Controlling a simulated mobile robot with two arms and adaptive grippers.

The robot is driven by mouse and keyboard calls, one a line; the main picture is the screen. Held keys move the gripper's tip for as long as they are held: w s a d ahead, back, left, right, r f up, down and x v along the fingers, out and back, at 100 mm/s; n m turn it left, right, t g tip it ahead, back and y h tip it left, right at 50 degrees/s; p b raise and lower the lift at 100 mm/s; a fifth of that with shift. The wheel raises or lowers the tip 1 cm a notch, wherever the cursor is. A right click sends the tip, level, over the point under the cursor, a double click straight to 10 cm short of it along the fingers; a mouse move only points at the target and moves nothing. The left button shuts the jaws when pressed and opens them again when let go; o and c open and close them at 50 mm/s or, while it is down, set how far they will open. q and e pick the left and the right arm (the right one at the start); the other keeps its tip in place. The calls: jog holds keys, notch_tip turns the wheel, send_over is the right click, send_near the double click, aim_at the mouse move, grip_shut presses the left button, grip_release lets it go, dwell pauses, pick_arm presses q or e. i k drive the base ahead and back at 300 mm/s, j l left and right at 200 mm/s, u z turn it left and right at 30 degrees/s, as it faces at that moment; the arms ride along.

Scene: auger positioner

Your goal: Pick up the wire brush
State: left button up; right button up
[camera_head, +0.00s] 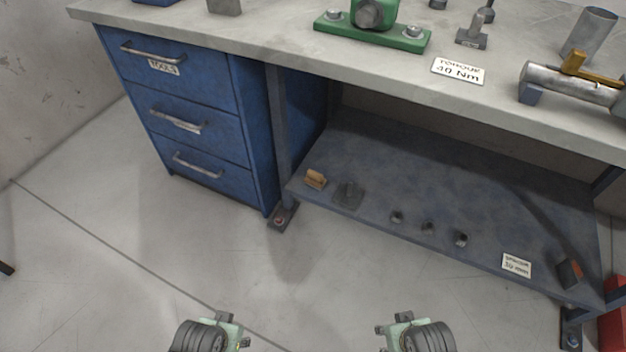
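I cannot say for sure which thing is the wire brush. A small tan, wood-coloured piece (315,180) lies at the left end of the lower shelf. A yellow-brown piece with a handle (578,64) lies across a metal cylinder (542,79) on the bench top at the right. My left gripper (235,331) and my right gripper (392,331) are at the bottom edge, over the floor, far from both pieces. Their fingertips do not show clearly, and no held thing is visible.
The bench top (240,30) holds a green bracket (372,38), a torque card (458,70) and a metal cup (590,33). Blue drawers (185,120) stand left. The front floor is clear.

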aim_at(315, 179)
jog(key=k+l+z, duration=0.25)
jog(key=l+z, duration=0.2)
jog(key=l, duration=0.25)
jog(key=l+z, duration=0.25)
jog(key=l, duration=0.15)
jog(key=k, duration=0.05)
